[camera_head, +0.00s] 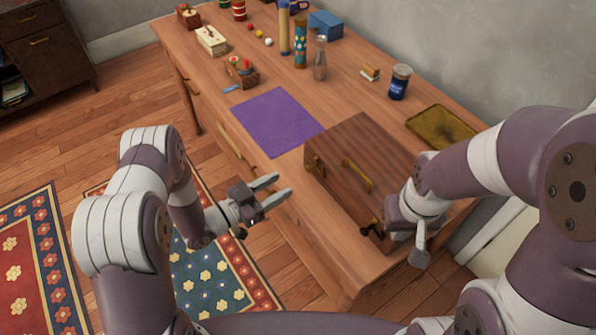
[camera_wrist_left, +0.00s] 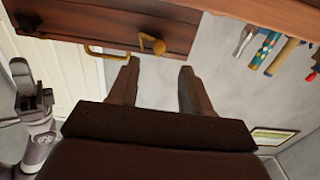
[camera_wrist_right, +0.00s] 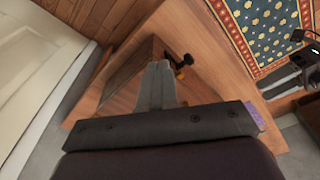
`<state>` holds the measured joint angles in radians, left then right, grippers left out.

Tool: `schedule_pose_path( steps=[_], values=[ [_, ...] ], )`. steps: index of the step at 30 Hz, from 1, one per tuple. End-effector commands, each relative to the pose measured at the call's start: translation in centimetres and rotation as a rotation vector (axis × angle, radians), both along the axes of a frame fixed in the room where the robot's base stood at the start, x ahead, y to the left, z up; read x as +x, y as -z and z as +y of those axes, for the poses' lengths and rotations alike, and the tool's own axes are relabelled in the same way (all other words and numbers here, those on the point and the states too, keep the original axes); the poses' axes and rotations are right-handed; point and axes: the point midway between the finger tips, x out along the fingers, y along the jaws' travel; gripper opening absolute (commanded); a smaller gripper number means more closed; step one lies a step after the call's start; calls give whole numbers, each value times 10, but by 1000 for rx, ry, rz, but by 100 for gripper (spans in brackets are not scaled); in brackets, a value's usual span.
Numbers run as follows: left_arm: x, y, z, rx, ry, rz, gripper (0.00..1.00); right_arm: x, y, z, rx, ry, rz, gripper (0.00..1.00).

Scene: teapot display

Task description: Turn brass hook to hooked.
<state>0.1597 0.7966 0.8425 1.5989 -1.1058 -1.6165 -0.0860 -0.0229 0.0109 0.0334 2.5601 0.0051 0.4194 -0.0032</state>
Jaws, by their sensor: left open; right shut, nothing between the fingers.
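A dark wooden box (camera_head: 365,150) stands on the near part of the table, with a brass handle (camera_head: 357,176) on it. The brass hook (camera_head: 315,165) is at the box's left front corner; it also shows in the left wrist view (camera_wrist_left: 152,43). I cannot tell whether it is hooked.
A purple mat (camera_head: 277,120) lies left of the box. A brass-coloured tray (camera_head: 440,127) and a blue jar (camera_head: 399,82) are behind it. Bottles, a blue box (camera_head: 326,24) and small items stand towards the table's far end. Free space lies before the table's front edge.

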Motion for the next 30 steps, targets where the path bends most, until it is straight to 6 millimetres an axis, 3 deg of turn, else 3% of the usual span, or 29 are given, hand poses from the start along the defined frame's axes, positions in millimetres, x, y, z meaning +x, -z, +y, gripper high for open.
schedule_pose_path(
  steps=[3, 9, 20, 24, 25, 30],
  values=[
    [17, -1, -26, 1, 6, -1, 49, 0, -3, 0, 0, 0, 0, 0],
    [39, 0, -53, 2, 1, -1, 49, 0, -4, 0, 0, 0, 0, 0],
    [45, 0, -61, 2, -2, 1, 49, 0, -4, 0, 0, 0, 0, 0],
    [45, 0, -60, 2, -2, 1, 6, 0, -4, 0, 0, 0, 0, 0],
    [45, 0, -60, 2, -2, 1, 0, 0, -4, 0, 0, 0, 0, 0],
    [45, 0, -60, 0, -2, 3, 0, 0, -4, 0, 0, 0, 0, 0]
  ],
)
